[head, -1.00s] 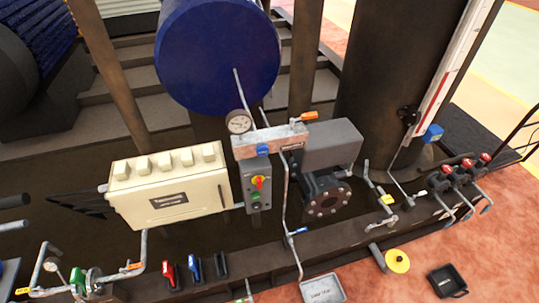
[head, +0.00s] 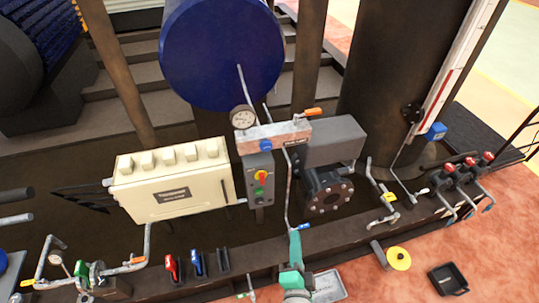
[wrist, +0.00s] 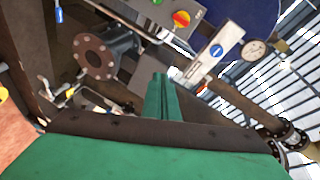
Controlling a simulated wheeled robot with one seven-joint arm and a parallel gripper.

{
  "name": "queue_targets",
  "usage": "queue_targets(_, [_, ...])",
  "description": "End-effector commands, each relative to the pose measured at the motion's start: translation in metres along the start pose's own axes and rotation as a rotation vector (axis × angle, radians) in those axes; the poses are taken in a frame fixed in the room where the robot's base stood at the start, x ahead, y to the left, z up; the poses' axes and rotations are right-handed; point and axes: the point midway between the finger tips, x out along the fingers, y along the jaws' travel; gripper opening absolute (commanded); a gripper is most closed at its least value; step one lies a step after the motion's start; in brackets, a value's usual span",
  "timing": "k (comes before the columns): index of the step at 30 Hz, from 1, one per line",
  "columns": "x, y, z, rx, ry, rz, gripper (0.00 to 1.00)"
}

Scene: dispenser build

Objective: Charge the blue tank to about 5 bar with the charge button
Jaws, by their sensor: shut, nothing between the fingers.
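The blue tank (head: 222,55) is at the top of the head view. A dial gauge (head: 242,117) stands below it and shows in the wrist view (wrist: 255,49); its reading is too small to tell. A grey control box (head: 251,185) hangs under a pale manifold block (head: 284,134). It carries a red and yellow knob (head: 262,176) and a green button (head: 259,190); which is the charge button I cannot read. My green gripper (head: 295,236) is shut and empty, below and right of the box. Its closed fingers (wrist: 160,96) touch nothing visible in the wrist view.
A cream cabinet (head: 172,192) stands left of the control box. A grey motor housing (head: 335,142) and round flange (head: 328,197) are to the right. A thin pipe (head: 289,195) with a blue-handled valve runs beside my gripper. An orange-handled valve (head: 312,111) is by the manifold.

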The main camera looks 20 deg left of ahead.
Motion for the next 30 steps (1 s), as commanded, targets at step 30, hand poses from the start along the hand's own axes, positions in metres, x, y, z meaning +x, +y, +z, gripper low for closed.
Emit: queue_targets(30, [0.081,-0.131,-0.010,0.360,-0.299,-0.219,0.00])
